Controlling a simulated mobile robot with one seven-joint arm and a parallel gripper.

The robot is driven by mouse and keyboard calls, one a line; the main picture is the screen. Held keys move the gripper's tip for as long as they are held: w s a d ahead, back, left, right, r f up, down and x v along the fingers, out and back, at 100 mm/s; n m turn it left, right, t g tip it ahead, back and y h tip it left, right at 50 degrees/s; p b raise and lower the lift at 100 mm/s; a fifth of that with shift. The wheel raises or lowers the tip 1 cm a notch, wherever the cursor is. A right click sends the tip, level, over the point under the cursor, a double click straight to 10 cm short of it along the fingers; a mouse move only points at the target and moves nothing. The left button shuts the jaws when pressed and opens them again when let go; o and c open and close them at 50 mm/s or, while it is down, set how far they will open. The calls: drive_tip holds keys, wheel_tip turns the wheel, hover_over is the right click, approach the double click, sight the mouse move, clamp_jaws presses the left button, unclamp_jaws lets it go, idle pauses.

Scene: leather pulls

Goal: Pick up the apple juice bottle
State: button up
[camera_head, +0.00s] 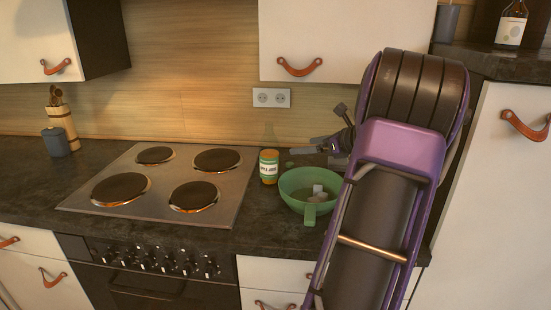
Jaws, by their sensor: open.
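A small container (269,167) with an orange and green body and a white label stands upright on the dark counter, just right of the stove. Its lettering is too small to read surely, but it appears to be the apple juice bottle. A faint translucent neck shape shows just above and behind it. My gripper (305,150) is open, to the right of the bottle and slightly behind it, with its fingers pointing left. The fingers look apart from the bottle. My purple and black arm hides the counter to the right.
A green bowl (309,189) with pale cubes stands in front of my gripper, close to the bottle. The stove (160,188) with dark hotplates lies left. A blue-grey jar (56,142) and a wooden utensil holder (62,122) stand far left. Another labelled bottle (511,26) stands top right.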

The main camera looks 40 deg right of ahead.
sight(276, 149)
drive_tip(key=b+x, duration=0.1)
drive_tip(key=x, duration=1)
drive_tip(key=shift+w+d+f, duration=0.1)
drive_tip(key=shift+w+f, duration=0.15)
drive_tip(key=shift+w, duration=0.1)
drive_tip(key=shift+r+x, duration=0.15)
drive_tip(key=shift+x, duration=1.2)
drive_tip(key=shift+r+x, duration=0.15)
drive_tip(key=shift+x, duration=1.2)
drive_tip(key=shift+w+d, duration=0.1)
drive_tip(key=shift+d, duration=0.05)
drive_tip(key=shift+c, duration=0.2)
clamp_jaws()
drive_tip(key=shift+r, duration=0.1)
